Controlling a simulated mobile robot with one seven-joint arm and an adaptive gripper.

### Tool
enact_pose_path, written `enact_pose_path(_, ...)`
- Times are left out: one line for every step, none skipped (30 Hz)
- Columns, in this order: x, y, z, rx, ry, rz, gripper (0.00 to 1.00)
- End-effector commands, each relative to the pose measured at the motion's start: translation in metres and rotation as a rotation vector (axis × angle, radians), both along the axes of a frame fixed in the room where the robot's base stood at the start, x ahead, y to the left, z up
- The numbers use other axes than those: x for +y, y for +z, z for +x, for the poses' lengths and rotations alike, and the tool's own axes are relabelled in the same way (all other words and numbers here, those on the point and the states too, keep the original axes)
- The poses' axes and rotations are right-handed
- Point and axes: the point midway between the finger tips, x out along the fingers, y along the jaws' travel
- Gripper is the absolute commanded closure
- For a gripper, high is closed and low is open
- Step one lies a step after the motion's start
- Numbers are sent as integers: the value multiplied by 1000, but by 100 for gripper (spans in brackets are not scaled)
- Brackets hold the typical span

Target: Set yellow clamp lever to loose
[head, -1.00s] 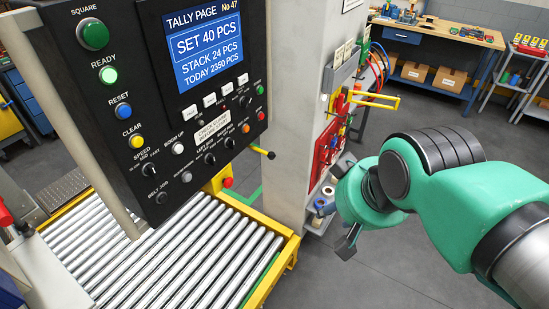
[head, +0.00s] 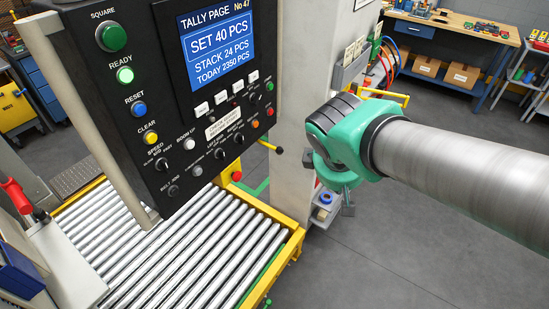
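A short yellow lever with a black knob (head: 269,147) sticks out to the right from behind the lower right edge of the black control panel. It looks like the clamp lever, but its marking cannot be read and its inner end is hidden by the panel. My gripper (head: 328,183) is to the right of the lever, in front of the grey column. Its dark fingertips show apart, with nothing seen between them. The gripper is clear of the lever in the picture.
The control panel (head: 160,110) with buttons, knobs and a blue screen hangs over a roller conveyor (head: 190,240) with a yellow frame. A grey column (head: 300,90) stands behind my gripper. A yellow bar handle (head: 385,95) shows beyond my arm. The floor at right is clear.

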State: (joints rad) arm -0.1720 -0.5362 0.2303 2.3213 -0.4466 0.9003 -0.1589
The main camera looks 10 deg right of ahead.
Motion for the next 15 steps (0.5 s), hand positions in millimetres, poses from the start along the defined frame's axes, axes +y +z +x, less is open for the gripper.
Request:
enact_pose_path(1, -3, 10, 30, 54, -49, 100)
enact_pose_path(1, -4, 17, 43, 86, -79, 100)
enact_pose_path(1, -7, 24, 63, 129, -119, 100)
enact_pose_path(2, -9, 31, 77, 161, -149, 100)
enact_pose_path(2, -12, 37, 91, 194, -177, 100)
enact_pose_path(3, -14, 45, 109, 238, -217, 100)
enact_pose_path(5, -17, 52, 124, 272, -247, 100)
enact_pose_path(6, -19, 58, 135, 305, -275, 100)
enact_pose_path(8, -23, 66, 155, 352, -315, 100)
enact_pose_path(11, -25, 73, 167, 385, -343, 100)
enact_pose_path(13, -28, 79, 181, 420, -371, 100)
enact_pose_path(16, -31, 88, 197, 466, -410, 100)
enact_pose_path(19, -35, 94, 212, 503, -439, 100)
enact_pose_path(22, -38, 100, 223, 537, -467, 100)
enact_pose_path(26, -42, 109, 241, 585, -506, 100)
